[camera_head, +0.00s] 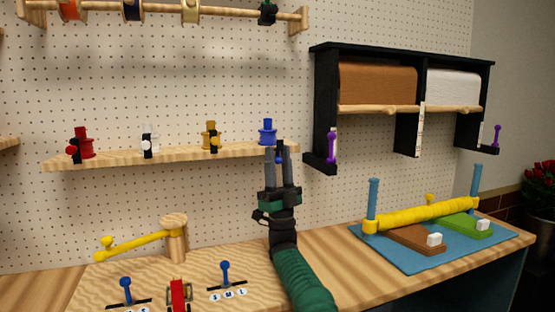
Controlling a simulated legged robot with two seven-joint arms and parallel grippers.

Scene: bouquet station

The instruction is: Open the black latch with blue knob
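The blue spool-like piece (267,129) stands at the right end of the wooden wall shelf. I cannot tell whether a fingertip touches the latch. My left gripper is not in view.
Red (86,140), white (150,138) and yellow (211,133) pieces with black latches share the shelf (180,154). A black two-roll holder (325,105) hangs close at right. Below are a yellow-armed post (174,240), blue levers and a blue mat (385,257).

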